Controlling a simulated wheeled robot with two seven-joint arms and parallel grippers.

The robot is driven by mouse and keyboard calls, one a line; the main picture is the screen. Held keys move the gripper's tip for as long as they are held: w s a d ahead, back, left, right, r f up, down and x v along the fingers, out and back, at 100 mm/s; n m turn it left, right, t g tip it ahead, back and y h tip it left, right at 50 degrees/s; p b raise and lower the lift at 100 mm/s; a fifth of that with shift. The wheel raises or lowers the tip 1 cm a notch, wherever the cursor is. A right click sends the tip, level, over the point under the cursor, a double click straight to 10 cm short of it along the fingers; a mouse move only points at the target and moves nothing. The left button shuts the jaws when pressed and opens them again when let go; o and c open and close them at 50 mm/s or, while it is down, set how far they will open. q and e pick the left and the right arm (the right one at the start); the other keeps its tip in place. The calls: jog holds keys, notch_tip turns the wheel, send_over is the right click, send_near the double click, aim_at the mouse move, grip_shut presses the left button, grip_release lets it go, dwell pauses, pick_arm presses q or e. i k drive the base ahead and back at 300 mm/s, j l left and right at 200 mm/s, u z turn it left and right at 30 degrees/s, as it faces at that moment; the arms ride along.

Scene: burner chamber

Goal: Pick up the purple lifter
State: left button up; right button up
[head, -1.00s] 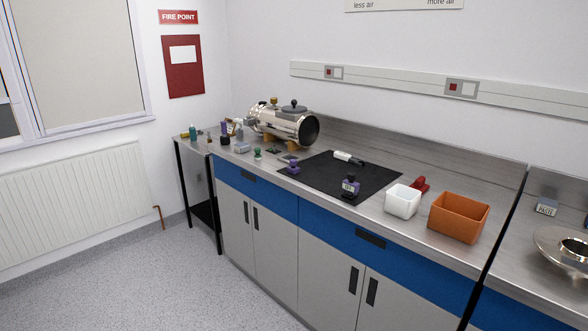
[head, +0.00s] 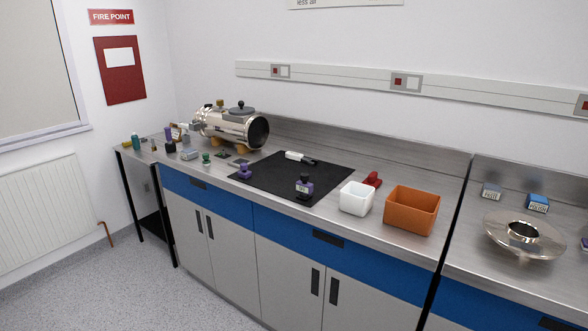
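A small purple knobbed piece (head: 244,172) stands at the left edge of the black mat (head: 275,185) on the steel bench. A second purple piece (head: 304,186) with a pale label and dark top stands at the mat's front right. Another purple item (head: 168,133) is far back left. At this size I cannot tell for sure which one is the lifter; the knobbed piece resembles a small green knobbed piece (head: 206,158) to its left. Neither gripper shows in the head view.
A white-handled tool (head: 298,157) lies on the mat. A white bin (head: 356,198), red item (head: 373,179) and orange bin (head: 411,210) stand to the right. A metal dish (head: 524,235) is farther right. Floor in front is clear.

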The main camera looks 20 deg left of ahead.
aim_at(244, 173)
jog(key=i+j+z, duration=0.2)
jog(key=j+z, duration=0.15)
jog(key=j, duration=0.3)
jog(key=i+j+z, duration=0.15)
jog(key=j+z, duration=0.2)
jog(key=j, duration=0.35)
jog(key=j+z, duration=0.35)
jog(key=j, duration=0.4)
jog(key=i, duration=0.05)
